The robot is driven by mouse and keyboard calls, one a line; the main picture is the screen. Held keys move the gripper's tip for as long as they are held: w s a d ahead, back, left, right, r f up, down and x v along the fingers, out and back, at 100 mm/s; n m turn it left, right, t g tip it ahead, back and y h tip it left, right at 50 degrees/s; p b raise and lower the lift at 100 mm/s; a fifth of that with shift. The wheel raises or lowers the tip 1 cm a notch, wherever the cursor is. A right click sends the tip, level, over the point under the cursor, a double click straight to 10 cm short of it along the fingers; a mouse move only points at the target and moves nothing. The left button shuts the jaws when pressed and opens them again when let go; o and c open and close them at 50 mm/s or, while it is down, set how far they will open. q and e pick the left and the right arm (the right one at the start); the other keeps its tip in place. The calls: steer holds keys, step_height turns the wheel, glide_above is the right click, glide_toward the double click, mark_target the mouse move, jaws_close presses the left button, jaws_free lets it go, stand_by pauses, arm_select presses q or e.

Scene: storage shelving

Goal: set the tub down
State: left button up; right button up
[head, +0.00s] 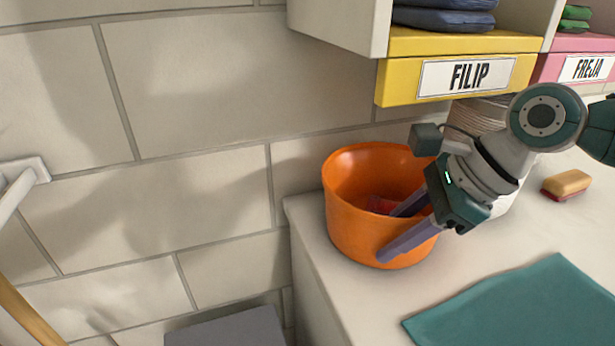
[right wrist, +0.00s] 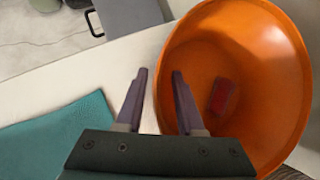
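The orange tub (head: 345,225) stands upright at the left end of the pale counter (head: 345,300), against the tiled wall. A red object (head: 380,205) lies inside it. The tub also fills the right side of the right wrist view (right wrist: 270,50). My right gripper (head: 400,228) is at the tub's near right rim, one finger inside and one outside. In the right wrist view its fingertips (right wrist: 158,73) are apart, with the rim between them and gaps showing on both sides. My left gripper is not in view.
A teal mat (head: 530,310) lies on the counter in front. A brush (head: 567,184) lies to the right. A stack of pale round items (head: 480,112) stands behind my gripper.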

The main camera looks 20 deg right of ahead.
steer(key=p+v, duration=0.3)
steer(key=v, duration=0.9)
steer(key=s+a+f+n, duration=0.2)
steer(key=s+a+n, duration=0.1)
steer(key=n, duration=0.3)
steer(key=s+a+f+n+h, duration=0.1)
steer(key=s+a+f+n, duration=0.2)
steer(key=s+a+n, duration=0.1)
steer(key=s+a+f+n+g, duration=0.1)
steer(key=s+a+n, duration=0.3)
steer(key=n, duration=0.5)
steer(key=shift+a+f+h, duration=0.3)
steer(key=shift+a+f, duration=0.15)
steer(key=shift+f, duration=0.3)
steer(key=s+n+h, duration=0.1)
steer(key=n, duration=0.1)
steer(key=s+d+r+n+h, duration=0.1)
steer(key=n, duration=0.1)
steer(key=s+n, duration=0.2)
steer(key=shift+d+r+h, duration=0.3)
steer(key=shift+h, duration=0.1)
step_height(320, 180, up, 42)
steer(key=p, duration=4.2)
steer(key=shift+r, duration=0.2)
